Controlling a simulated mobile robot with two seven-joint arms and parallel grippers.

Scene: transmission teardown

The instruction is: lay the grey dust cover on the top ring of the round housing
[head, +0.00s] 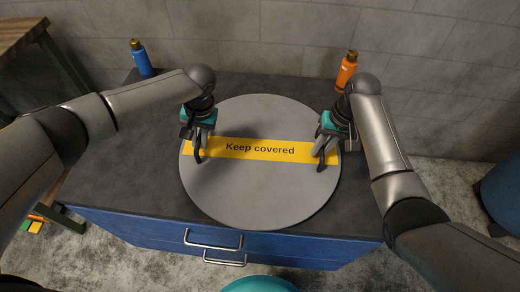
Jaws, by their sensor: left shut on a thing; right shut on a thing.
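The grey dust cover (262,195) is a large round disc with a yellow band that reads "Keep covered". It appears level over the dark top of the blue cabinet. My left gripper (198,150) is shut on the cover near its left side, at the left end of the band. My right gripper (322,153) is shut on it near its right side, at the right end of the band. The round housing and its top ring are not visible. I cannot tell what the cover rests on, or how high it is.
A blue bottle (141,58) stands at the back left of the cabinet top (120,185). An orange bottle (346,71) stands at the back right, close to my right arm. A grey block wall is behind. The cabinet's front has metal handles (213,246).

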